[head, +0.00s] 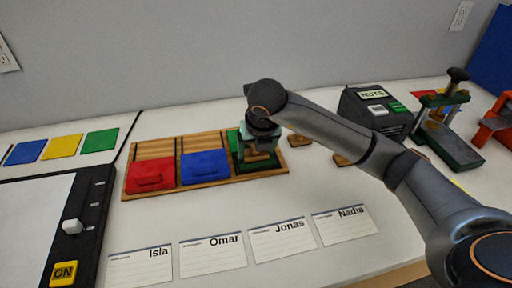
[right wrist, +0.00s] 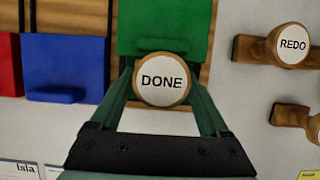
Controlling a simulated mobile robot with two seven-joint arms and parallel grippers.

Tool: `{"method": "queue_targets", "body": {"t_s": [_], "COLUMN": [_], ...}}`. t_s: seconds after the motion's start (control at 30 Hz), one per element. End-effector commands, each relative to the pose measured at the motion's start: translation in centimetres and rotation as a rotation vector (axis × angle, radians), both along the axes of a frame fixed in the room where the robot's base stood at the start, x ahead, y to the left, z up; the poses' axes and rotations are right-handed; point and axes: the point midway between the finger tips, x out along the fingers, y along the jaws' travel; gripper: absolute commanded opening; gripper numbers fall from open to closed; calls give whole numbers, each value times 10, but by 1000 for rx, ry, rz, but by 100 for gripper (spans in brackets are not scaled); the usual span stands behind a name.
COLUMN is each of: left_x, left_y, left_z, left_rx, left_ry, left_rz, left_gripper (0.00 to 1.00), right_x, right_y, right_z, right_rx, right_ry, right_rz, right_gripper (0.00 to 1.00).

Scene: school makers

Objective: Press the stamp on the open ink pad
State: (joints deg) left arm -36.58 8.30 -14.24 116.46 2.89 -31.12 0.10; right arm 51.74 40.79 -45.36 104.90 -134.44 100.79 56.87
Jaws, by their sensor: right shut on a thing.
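My right gripper (head: 260,150) is shut on a wooden stamp with a round white top reading DONE (right wrist: 161,79). In the right wrist view its two green fingers hold the stamp from both sides. The gripper points down over the green ink pad (head: 240,166), at the right end of the wooden tray (head: 205,185). That pad's green lid (right wrist: 190,28) is open toward the back. The stamp's lower end is mostly hidden, so I cannot tell whether it touches the pad. My left gripper is not in view.
The red pad (head: 150,176) and blue pad (head: 204,167) beside it look closed. A REDO stamp (right wrist: 290,42) and another stamp stand right of the tray. Name cards (head: 212,255) lie in front. A NUTS box (head: 372,110) and a green press (head: 447,145) stand at right.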

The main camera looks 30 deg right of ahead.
Motion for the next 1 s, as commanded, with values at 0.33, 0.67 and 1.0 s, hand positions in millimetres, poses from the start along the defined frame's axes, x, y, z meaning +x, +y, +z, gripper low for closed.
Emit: {"method": "queue_targets", "body": {"t_s": [0.33,0.67,1.0], "left_x": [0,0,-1], "left_y": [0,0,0], "left_z": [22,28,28], "left_rx": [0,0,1], "left_ry": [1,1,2], "left_rz": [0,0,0], "left_gripper": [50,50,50], "right_x": [0,1,1], "right_y": [0,0,0], "right_z": [32,45,45], "right_rx": [-2,-2,-1], "right_ry": [-2,-5,-7], "right_rz": [1,1,1], "right_gripper": [21,21,21]}}
